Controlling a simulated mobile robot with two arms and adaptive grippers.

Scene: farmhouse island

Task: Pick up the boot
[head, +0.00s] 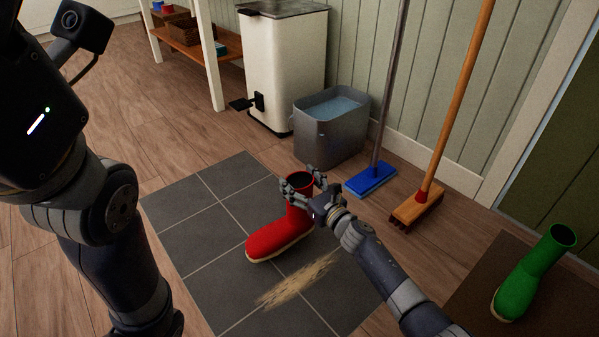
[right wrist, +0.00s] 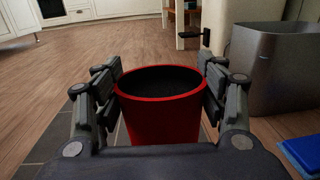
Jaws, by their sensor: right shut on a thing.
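A red boot (head: 281,234) with a pale sole stands upright on the dark grey tiles, its toe pointing left. My right gripper (head: 304,186) is at the top of its shaft, with a finger on either side. In the right wrist view the boot's round dark opening and red shaft (right wrist: 161,118) sit between the two fingers of the gripper (right wrist: 161,88), which is shut on the shaft. A green boot (head: 532,273) stands on a brown mat at the right. My left arm shows at the left of the head view, but its gripper is out of view.
A grey bucket of water (head: 331,137) stands behind the boot, near a white pedal bin (head: 283,70). A blue mop (head: 371,180) and a wooden broom (head: 418,208) lean on the wall. Pale debris (head: 297,281) lies on the tiles in front. The floor left is clear.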

